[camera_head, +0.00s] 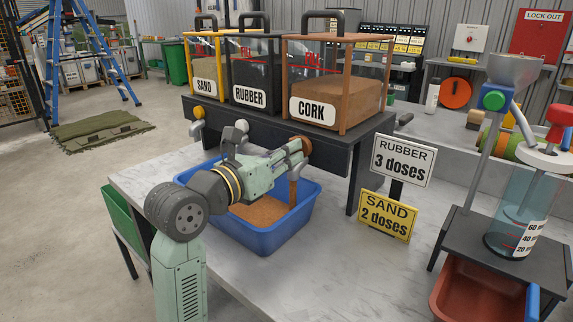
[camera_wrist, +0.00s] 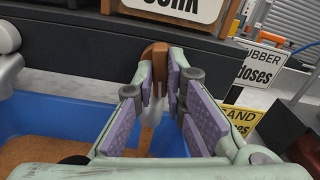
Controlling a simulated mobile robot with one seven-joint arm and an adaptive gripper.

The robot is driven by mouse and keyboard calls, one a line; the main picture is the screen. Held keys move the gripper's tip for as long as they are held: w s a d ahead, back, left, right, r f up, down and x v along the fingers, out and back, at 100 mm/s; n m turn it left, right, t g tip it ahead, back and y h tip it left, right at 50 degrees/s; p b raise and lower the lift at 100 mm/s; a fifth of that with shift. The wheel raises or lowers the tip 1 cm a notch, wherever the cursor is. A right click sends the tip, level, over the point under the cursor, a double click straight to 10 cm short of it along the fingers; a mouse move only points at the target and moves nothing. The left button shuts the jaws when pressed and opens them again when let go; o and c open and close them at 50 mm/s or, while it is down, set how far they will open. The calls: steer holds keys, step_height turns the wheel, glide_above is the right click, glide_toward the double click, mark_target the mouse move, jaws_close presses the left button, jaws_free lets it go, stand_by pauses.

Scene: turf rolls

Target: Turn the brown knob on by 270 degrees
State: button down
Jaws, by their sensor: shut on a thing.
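The brown knob (camera_head: 306,145) is at the front of the black shelf, below the cork bin (camera_head: 332,101). It also shows in the wrist view (camera_wrist: 155,52), between my fingertips. My gripper (camera_wrist: 158,82) is shut on the knob, with its purple-padded fingers on either side; the knob's lower part is partly hidden. In the head view my gripper (camera_head: 290,155) reaches it from the left. A brown column (camera_head: 293,192) runs down from below the knob to brown granules (camera_head: 262,211) in the blue tub (camera_head: 262,240).
A yellow knob (camera_head: 198,112) and a white knob (camera_head: 241,125) sit under the sand and rubber bins. Signs reading "RUBBER 3 doses" (camera_head: 402,160) and "SAND 2 doses" (camera_head: 387,216) stand right of the tub. A funnel stand (camera_head: 513,68) is farther right.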

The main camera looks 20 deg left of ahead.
steer(key=shift+f+m+b, duration=0.1)
steer(key=shift+m+b, duration=0.55)
steer(key=shift+m, duration=0.15)
steer(key=c, duration=1.9)
jaws_free()
steer(key=v, duration=1.2)
